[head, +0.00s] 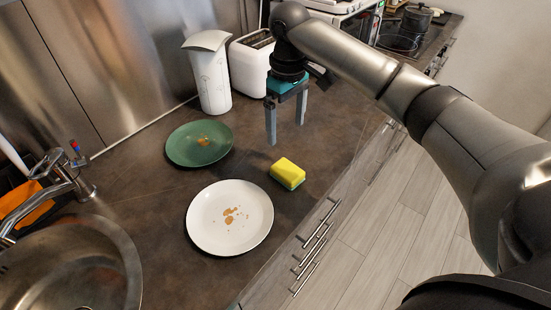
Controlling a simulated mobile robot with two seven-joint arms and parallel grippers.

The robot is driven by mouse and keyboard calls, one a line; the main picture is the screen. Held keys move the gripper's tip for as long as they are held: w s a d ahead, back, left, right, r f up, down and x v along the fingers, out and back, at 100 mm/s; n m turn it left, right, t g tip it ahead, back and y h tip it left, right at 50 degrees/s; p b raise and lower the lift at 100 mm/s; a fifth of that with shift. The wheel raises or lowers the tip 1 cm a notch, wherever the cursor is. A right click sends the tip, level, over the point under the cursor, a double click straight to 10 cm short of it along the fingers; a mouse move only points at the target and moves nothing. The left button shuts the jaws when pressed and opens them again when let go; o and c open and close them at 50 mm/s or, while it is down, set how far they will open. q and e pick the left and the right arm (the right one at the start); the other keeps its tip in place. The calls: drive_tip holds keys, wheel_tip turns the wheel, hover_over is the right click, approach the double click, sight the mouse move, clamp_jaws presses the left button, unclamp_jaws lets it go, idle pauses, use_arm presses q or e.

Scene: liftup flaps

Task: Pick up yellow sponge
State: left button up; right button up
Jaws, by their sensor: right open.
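The yellow sponge (288,172) lies on the dark counter, with a green layer along its lower edge. It sits just up and right of the white plate (226,236). My right gripper (286,131) points down above the counter, up the picture from the sponge. Its two fingers are apart with nothing between them. The fingers do not touch the sponge. My left gripper is not in view.
A green plate (199,143) with crumbs lies left of my gripper. A white canister (210,80) and a toaster (252,62) stand behind. A sink (70,262) with a tap is at lower left. The counter's front edge and drawer handles are right of the sponge.

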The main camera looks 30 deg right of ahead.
drive_tip(key=b, duration=0.2)
hover_over(288, 169)
drive_tip(key=f, duration=0.9)
drive_tip(key=shift+w+a+f, duration=0.15)
drive_tip(key=shift+w+f, duration=0.05)
drive_tip(key=shift+w, duration=0.1)
drive_tip(key=shift+s+f+b, duration=0.15)
drive_tip(key=shift+f+b, duration=0.15)
drive_tip(key=shift+f, duration=1.05)
drive_tip(key=shift+s+f+b, duration=0.15)
drive_tip(key=shift+f+b, duration=0.15)
drive_tip(key=shift+f, duration=1.05)
drive_tip(key=c, duration=1.4)
